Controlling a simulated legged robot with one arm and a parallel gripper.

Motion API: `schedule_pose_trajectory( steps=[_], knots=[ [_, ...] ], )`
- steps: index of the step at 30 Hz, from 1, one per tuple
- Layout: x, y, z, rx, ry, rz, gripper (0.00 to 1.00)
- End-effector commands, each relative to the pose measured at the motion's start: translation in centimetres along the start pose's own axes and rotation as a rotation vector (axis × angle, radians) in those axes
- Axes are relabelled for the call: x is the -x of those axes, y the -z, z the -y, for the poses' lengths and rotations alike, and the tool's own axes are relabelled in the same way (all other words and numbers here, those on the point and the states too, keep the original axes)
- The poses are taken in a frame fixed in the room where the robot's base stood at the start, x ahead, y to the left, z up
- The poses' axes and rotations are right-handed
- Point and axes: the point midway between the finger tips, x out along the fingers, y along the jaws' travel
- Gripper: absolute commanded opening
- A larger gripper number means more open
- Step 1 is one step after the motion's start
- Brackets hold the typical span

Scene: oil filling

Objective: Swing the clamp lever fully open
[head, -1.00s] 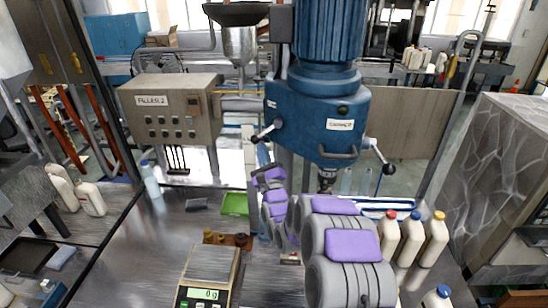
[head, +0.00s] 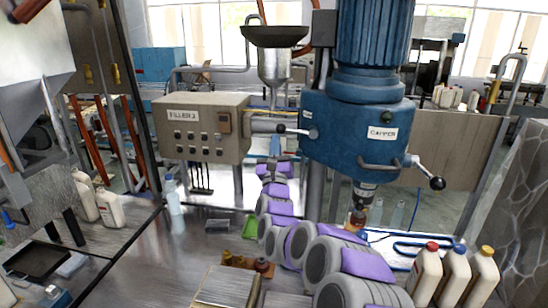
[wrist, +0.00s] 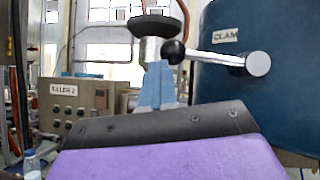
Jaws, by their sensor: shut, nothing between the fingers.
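The clamp lever is a short chrome rod with a black ball knob (wrist: 173,52) and a round chrome hub (wrist: 258,63) on the blue capper housing (wrist: 225,100), beside a partly cut-off label reading "CLAM". It points left, nearly level. In the head view the lever (head: 294,130) shows small on the housing's left side. My gripper (wrist: 158,68) has light-blue fingers, shut and empty, just below and left of the knob. Whether they touch it I cannot tell. In the head view my gripper (head: 275,146) is small, beyond my grey and purple arm.
A second black-knobbed lever (head: 425,173) is on the housing's right side. The filler control box (head: 200,128) and metal funnel (head: 275,60) stand left and behind. White bottles (head: 455,275) stand at right; a green tray (head: 250,226) lies on the bench.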

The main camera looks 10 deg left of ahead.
Motion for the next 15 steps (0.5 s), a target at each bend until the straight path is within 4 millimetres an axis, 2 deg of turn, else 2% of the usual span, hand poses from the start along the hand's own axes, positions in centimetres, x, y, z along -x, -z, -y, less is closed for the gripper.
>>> schedule_pose_trajectory(
  steps=[15],
  knots=[
    [-0.45,-0.28,-0.09,0.004,0.003,-0.003,0.0]
  ],
)
